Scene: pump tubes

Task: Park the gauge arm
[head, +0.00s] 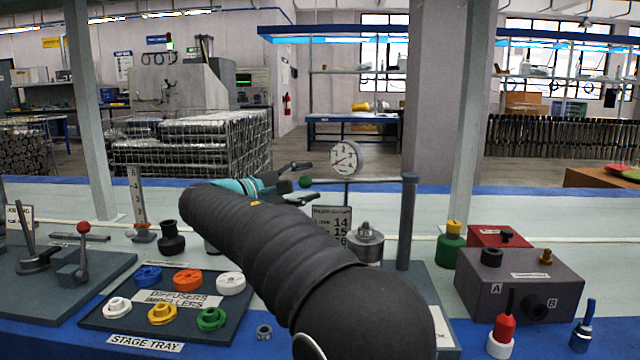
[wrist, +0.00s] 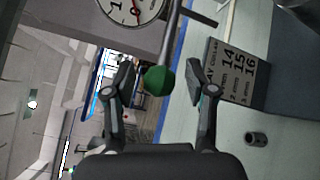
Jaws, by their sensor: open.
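The gauge arm (head: 382,180) is a thin horizontal bar reaching left from a dark upright post (head: 407,225). It carries a white round dial (head: 346,157) and ends in a green ball knob (head: 305,181). My gripper (head: 309,184) is at the knob end, left of the dial. In the wrist view, my gripper (wrist: 160,84) is open, with the green knob (wrist: 158,80) between its fingertips and a visible gap on each side. The dial (wrist: 135,8) is cut off at the top, and the rod (wrist: 172,40) runs up from the knob.
A number board (head: 331,222) and a metal cylinder (head: 364,243) stand below the bar. A grey box (head: 520,285) and a green bottle (head: 451,245) are at right. A tray of coloured rings (head: 235,310) lies at left. Open bench surface lies behind my arm.

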